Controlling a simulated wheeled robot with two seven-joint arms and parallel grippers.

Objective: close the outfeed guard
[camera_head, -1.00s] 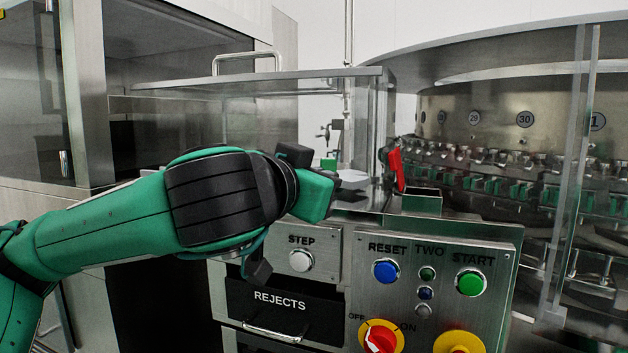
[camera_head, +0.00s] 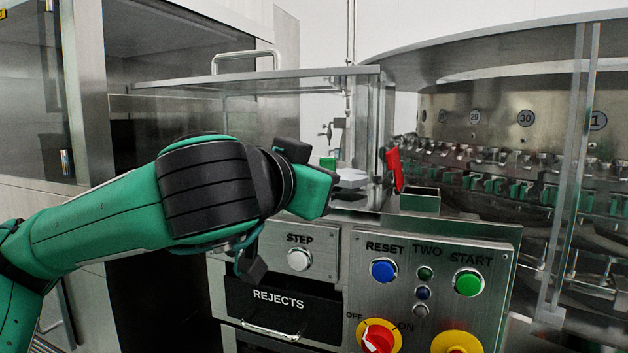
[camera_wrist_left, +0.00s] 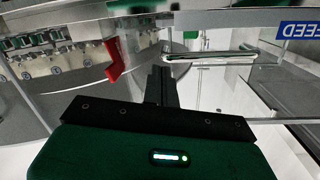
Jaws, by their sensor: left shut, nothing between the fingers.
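The outfeed guard appears as a flat panel (camera_head: 300,75) with a steel edge, lying level above the outfeed opening. A bar handle (camera_head: 246,54) stands up at its back left. In the left wrist view a bar handle (camera_wrist_left: 212,56) crosses the top, beside a blue label (camera_wrist_left: 297,29) reading "FEED", partly cut off. My left arm reaches in from the left, below the panel. Its fingers are hidden behind the hand in the head view. In the left wrist view my left gripper (camera_wrist_left: 161,74) is shut and empty, below the handle's left end, apparently apart from it. My right gripper is not in view.
A red lever (camera_head: 395,168) stands right of the opening, by a small green box (camera_head: 420,200). The button panel (camera_head: 450,245) and the REJECTS drawer (camera_head: 285,302) are below. The round washer with a clear upright panel (camera_head: 565,180) is at right.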

